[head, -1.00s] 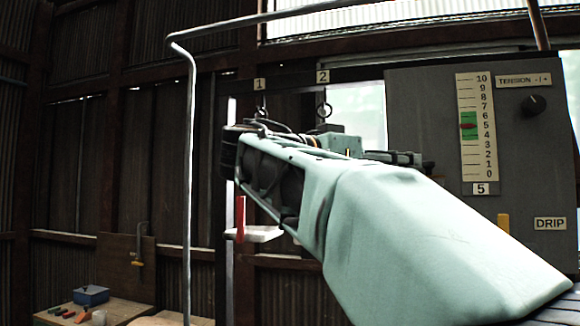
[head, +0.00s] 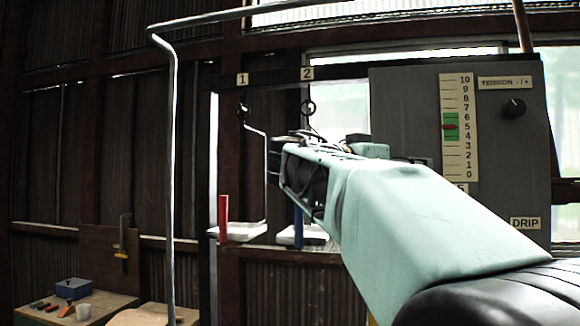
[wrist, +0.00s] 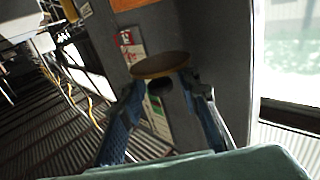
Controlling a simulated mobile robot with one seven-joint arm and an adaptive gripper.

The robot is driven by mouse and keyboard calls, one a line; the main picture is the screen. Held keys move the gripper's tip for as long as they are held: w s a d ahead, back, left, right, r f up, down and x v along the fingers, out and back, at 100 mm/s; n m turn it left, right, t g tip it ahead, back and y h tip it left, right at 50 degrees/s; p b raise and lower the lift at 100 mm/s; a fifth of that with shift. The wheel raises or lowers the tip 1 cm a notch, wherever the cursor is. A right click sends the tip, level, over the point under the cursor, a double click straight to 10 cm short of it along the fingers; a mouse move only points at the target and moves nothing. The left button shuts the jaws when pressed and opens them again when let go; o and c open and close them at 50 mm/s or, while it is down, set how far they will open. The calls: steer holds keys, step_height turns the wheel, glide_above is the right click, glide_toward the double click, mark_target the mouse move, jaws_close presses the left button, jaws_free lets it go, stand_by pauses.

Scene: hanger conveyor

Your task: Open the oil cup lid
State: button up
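In the wrist view a round brown disc (wrist: 160,65), which looks like the oil cup lid, lies flat just ahead of my fingertips, with a dark round part below it. My gripper (wrist: 163,88) is open, with one blue finger to each side of the disc's lower edge. I cannot tell whether either finger touches it. In the head view my arm covers the gripper's fingers, and no oil cup can be made out there.
A grey panel (head: 390,110) with a scale (head: 457,150), a knob (head: 513,107) and a DRIP label (head: 525,223) stands at the right. Hooks 1 and 2 hang left of it, above a red post (head: 223,215) and white trays (head: 240,232). A bent metal pipe (head: 172,180) stands left.

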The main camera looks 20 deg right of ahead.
jaws_close()
